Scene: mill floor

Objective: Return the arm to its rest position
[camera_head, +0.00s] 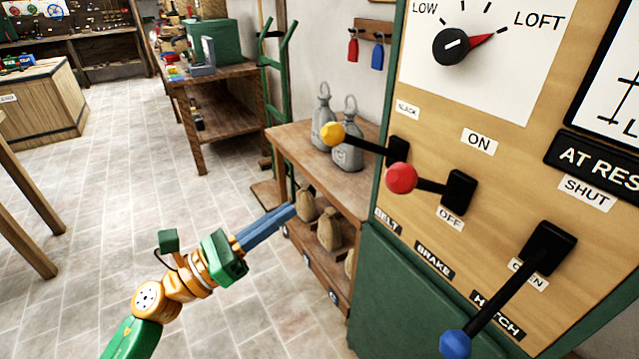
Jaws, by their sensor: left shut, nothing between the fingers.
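My left arm comes in from the bottom left, with orange and green links. Its left gripper (290,211) has blue-grey fingers pressed together, shut and empty. They point up and right, in front of the low shelf with sacks. The gripper is apart from the control panel (560,130) at the right. The panel carries a yellow-knobbed lever (333,133), a red-knobbed lever (401,178) and a blue-knobbed lever (456,344), which points down. My right gripper is not in view.
A wooden bench (300,145) holds grey weights (347,145), with tan sacks (329,229) below. A dial (452,46) points toward LOFT. A workbench (228,78) and a wooden crate (40,110) stand farther back. The tiled floor (110,210) at left is mostly clear.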

